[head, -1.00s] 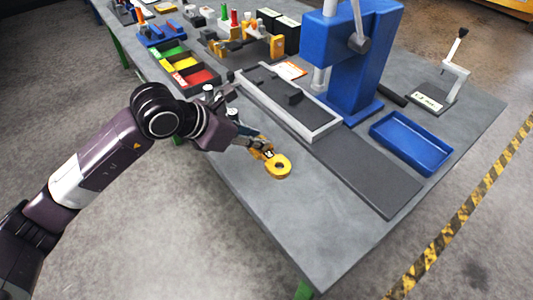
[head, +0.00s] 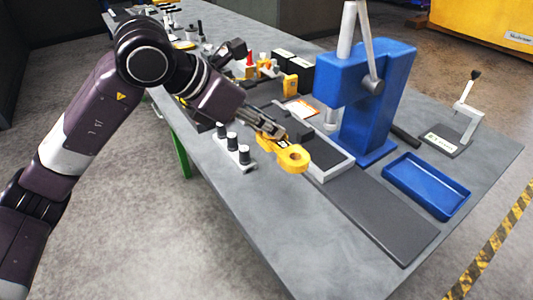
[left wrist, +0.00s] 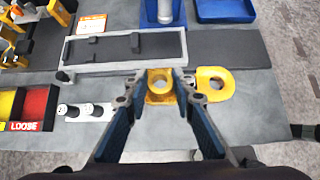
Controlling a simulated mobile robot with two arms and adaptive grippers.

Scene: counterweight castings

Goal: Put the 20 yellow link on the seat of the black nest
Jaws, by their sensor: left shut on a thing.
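My left gripper (head: 262,135) is shut on the yellow link (head: 294,158), which seems to be above the bench. In the left wrist view the fingers (left wrist: 160,88) sit on both sides of one holed end. The link's rounded, holed end (left wrist: 214,83) sticks out to the right past the finger. A small label shows on the link in the head view. A light-rimmed tray (left wrist: 120,67) with a dark floor and black blocks lies beyond the gripper; the arm and link hide much of it in the head view. I cannot tell which part is the black nest. My right gripper is not in view.
A blue press (head: 365,100) stands behind the tray. A blue bin (head: 427,185) and a dark plate (head: 385,218) lie to the right. A white block with black-topped posts (head: 234,150) is left of the link. The front bench surface (head: 265,220) is clear.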

